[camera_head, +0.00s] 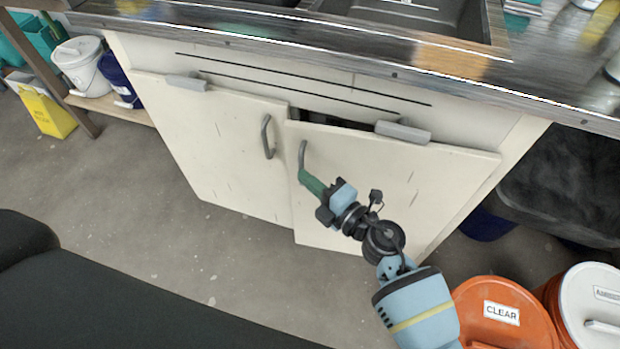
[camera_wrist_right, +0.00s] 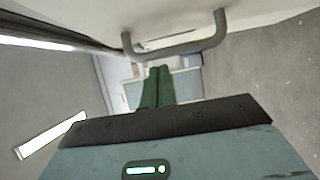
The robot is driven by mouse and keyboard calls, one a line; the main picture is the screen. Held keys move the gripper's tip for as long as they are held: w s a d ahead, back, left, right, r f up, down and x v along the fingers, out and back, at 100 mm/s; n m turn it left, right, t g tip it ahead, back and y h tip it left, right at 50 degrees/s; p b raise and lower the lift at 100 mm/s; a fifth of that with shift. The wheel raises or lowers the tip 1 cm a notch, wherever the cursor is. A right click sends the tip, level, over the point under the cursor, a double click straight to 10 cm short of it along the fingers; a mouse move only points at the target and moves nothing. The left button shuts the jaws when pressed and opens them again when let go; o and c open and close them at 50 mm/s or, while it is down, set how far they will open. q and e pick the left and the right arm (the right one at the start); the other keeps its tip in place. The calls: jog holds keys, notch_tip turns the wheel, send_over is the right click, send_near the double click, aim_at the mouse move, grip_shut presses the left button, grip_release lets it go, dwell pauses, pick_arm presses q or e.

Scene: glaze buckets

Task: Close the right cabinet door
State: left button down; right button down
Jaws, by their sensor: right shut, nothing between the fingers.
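The right cabinet door (camera_head: 400,185) is cream-coloured and stands slightly ajar, with a dark gap along its top edge. Its grey bar handle (camera_head: 302,156) is near its left edge; the handle also shows in the wrist view (camera_wrist_right: 180,49). The left cabinet door (camera_head: 215,150) looks shut. My right gripper (camera_head: 308,180) is in front of the right door, just below its handle. Its green fingers (camera_wrist_right: 159,72) are together and empty in the wrist view, close to the handle; whether they touch it or the door cannot be told. My left gripper is not in view.
The countertop (camera_head: 300,45) with a sink overhangs the cabinet. Orange buckets (camera_head: 480,300) stand on the floor at lower right, near my right arm. A dark bin (camera_head: 570,180) is right of the cabinet. The floor (camera_head: 200,260) in front of the left door is clear.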

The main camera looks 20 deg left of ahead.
jog(key=shift+w+a, duration=0.1)
jog(key=shift+w, duration=0.15)
